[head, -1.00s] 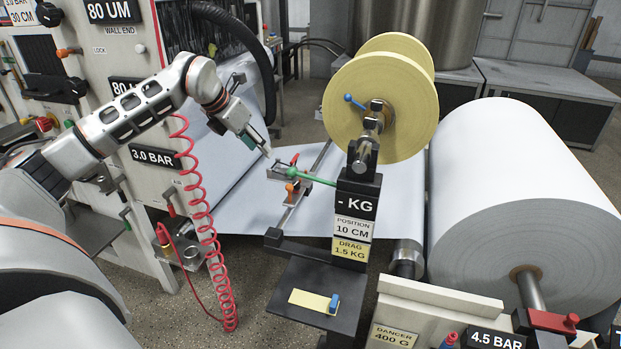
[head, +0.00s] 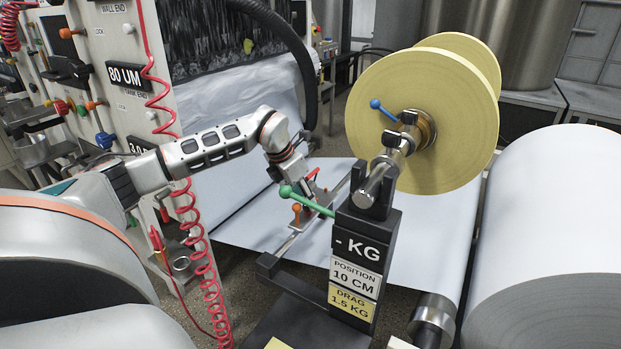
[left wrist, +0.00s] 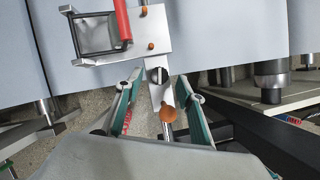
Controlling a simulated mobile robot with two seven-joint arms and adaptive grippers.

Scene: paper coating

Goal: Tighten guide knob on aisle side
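The edge guide is a metal bracket (left wrist: 153,30) on a rail (head: 318,214) across the white web. It carries a red lever (left wrist: 122,20) and an orange knob (left wrist: 174,113), which also shows in the head view (head: 296,208). My left gripper (left wrist: 159,80) is open, its teal fingers on either side of the bracket's narrow end. The knob lies between the fingers, nearer the palm than the tips; contact is not visible. My right gripper is not in view.
A black post with KG labels (head: 357,248) and a yellow tape roll (head: 420,110) stand right of the guide. A red coiled hose (head: 197,250) hangs near my left arm. A large white paper roll (head: 550,220) is at right.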

